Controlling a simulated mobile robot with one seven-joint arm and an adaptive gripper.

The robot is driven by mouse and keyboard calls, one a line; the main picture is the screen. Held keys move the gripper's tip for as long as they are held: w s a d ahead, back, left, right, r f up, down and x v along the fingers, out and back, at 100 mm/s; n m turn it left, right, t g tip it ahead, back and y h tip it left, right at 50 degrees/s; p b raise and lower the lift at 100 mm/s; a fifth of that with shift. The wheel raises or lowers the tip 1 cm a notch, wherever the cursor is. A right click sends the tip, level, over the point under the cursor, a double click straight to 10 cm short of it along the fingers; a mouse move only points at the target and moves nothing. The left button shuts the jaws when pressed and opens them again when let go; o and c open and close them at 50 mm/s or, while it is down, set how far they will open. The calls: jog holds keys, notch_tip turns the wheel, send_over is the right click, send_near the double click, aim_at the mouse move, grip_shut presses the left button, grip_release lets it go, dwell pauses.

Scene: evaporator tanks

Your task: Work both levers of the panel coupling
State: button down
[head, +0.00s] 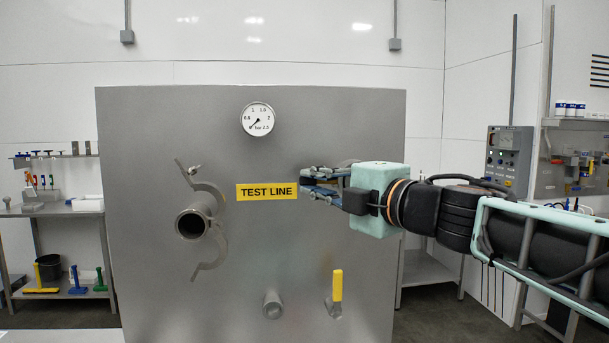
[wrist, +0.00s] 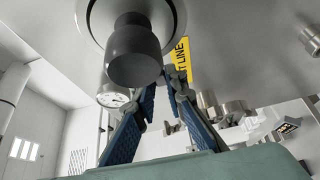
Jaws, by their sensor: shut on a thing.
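The panel coupling (head: 193,222) is a grey pipe end on the steel panel's left part in the head view. A curved upper lever (head: 210,194) and a curved lower lever (head: 210,262) stand out from it, apart from my gripper. My gripper (head: 308,184) is to the right of the coupling, just right of the yellow TEST LINE label (head: 266,192). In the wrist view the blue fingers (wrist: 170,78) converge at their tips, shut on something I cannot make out. A dark cylinder with a round flange (wrist: 133,52) is close beside the tips; I cannot tell which part it is.
The steel panel (head: 140,140) also bears a pressure gauge (head: 258,119), a pipe stub (head: 272,304) and a yellow-handled valve (head: 337,286) below my gripper. Shelves (head: 50,210) stand left of it. A control box (head: 509,160) hangs on the right wall.

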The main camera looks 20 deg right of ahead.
jog(key=shift+s+r+n+g+y, duration=0.1)
jog(key=shift+s+n+g+y, duration=0.15)
jog(key=shift+n+y, duration=0.6)
jog(key=shift+y, duration=0.45)
jog(key=c, duration=1.9)
grip_release()
jog(key=shift+s, duration=0.1)
